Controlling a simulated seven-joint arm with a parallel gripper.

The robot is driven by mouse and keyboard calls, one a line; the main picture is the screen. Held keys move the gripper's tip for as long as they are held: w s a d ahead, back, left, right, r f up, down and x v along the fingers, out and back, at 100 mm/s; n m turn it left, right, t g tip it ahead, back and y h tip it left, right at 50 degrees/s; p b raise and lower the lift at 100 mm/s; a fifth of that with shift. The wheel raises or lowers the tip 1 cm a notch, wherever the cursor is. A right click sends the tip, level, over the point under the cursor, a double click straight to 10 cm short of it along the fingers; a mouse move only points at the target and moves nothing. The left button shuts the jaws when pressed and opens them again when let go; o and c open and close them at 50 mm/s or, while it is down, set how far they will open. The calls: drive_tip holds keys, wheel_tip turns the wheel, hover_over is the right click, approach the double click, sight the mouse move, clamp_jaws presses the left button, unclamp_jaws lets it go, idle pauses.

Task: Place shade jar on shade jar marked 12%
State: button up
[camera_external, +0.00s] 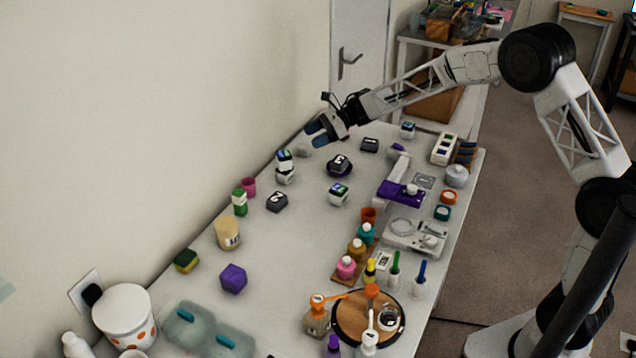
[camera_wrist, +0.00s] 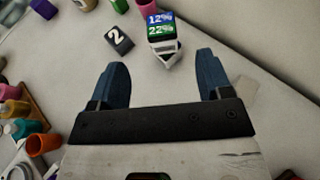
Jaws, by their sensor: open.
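A jar with a blue 12% mark and a green 22% mark (camera_wrist: 161,25) shows at the top of the wrist view, with a white jar-like piece (camera_wrist: 165,52) against it. In the external view, a stacked pair of white jars with dark, blue-green tops (camera_external: 285,167) stands near the wall. Another white jar with a blue-green top (camera_external: 338,195) stands mid-table, and a similar one (camera_external: 408,130) at the far end; their marks are too small to read. My gripper (camera_external: 315,134) is open and empty above the table, and its blue fingers (camera_wrist: 161,78) point toward the marked jar.
A dark block marked 2 (camera_wrist: 118,40) lies beside the marked jar. A black-and-purple item (camera_external: 340,165) and a dark block (camera_external: 370,145) stand nearby. A pink cup (camera_external: 249,186) and green-white blocks (camera_external: 239,202) are near the wall. Bottles and a round wooden board (camera_external: 350,318) crowd the front right.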

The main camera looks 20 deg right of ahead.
drive_tip(key=shift+r, duration=0.1)
idle(0.4)
drive_tip(key=w+d+r+m+t+h, duration=0.1)
drive_tip(key=d+r+m+t+h, duration=0.2)
drive_tip(key=d+r+m+t, duration=0.9)
drive_tip(key=s+d+r+m+h, duration=0.25)
drive_tip(key=s+d+m, duration=0.25)
drive_tip(key=d+m, duration=0.3)
drive_tip(key=s+d+r+m+g+h, duration=0.1)
drive_tip(key=s+d+m+h, duration=0.35)
drive_tip(key=d+m, duration=0.35)
drive_tip(key=s+d+r+m+h, duration=0.2)
drive_tip(key=s+d+m+h, duration=0.1)
drive_tip(key=s+d+m, duration=0.45)
drive_tip(key=s+d+f+m+g, duration=0.2)
drive_tip(key=s+m, duration=0.4)
drive_tip(key=s, duration=0.4)
drive_tip(key=s+d+f+m+g, duration=0.3)
drive_tip(key=s+m, duration=0.3)
drive_tip(key=s, duration=0.5)
drive_tip(key=s+d+f+m+g, duration=0.3)
drive_tip(key=s+m, duration=0.3)
drive_tip(key=s, duration=0.5)
drive_tip(key=shift+f+m, duration=0.25)
drive_tip(key=shift+m, duration=0.1)
